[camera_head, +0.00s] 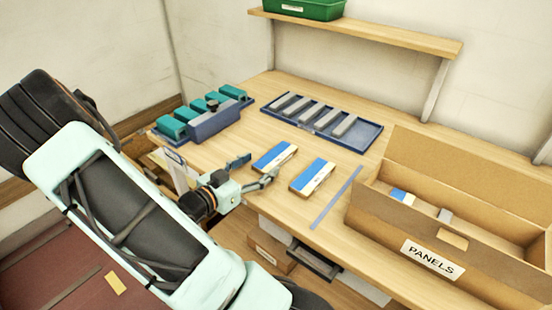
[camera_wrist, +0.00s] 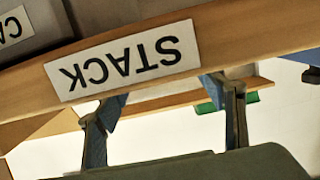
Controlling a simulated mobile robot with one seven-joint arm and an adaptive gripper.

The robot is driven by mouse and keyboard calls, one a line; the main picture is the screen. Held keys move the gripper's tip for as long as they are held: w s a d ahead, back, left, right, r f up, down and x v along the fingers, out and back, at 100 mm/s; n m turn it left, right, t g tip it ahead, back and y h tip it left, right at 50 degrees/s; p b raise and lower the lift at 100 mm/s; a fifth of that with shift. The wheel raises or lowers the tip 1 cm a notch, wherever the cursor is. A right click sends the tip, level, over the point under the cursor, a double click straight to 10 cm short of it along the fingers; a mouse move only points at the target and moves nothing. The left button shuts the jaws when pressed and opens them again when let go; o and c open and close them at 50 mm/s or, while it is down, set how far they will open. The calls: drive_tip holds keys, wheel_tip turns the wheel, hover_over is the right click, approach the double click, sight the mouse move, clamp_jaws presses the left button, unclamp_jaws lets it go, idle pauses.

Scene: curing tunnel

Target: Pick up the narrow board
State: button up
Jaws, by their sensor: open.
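Two short boards with blue and white tops and tan sides lie flat on the wooden table in the head view. The left board (camera_head: 274,157) looks slightly narrower than the right board (camera_head: 312,176), but I cannot tell surely which is the narrow board. My gripper (camera_head: 256,171) is open at the table's front edge, on the near side of the left board. In the wrist view, my open gripper (camera_wrist: 165,95) has nothing visible between its fingers. An upside-down STACK label (camera_wrist: 127,61) is on a wooden edge there; no board is recognisable in that view.
A cardboard box marked PANELS (camera_head: 432,257) stands at the right with a few pieces inside. A blue tray (camera_head: 365,140) of grey bars lies at the back. A blue rack (camera_head: 214,122) with teal blocks stands at the left. A grey-blue strip (camera_head: 337,196) marks the table.

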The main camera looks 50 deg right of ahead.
sight(272, 159)
drive_tip(key=d, duration=0.5)
drive_tip(key=shift+d+f, duration=0.1)
drive_tip(key=shift+f, duration=0.3)
drive_tip(key=c, duration=1.3)
drive_tip(key=shift+o, duration=0.2)
drive_tip(key=shift+r, duration=0.1)
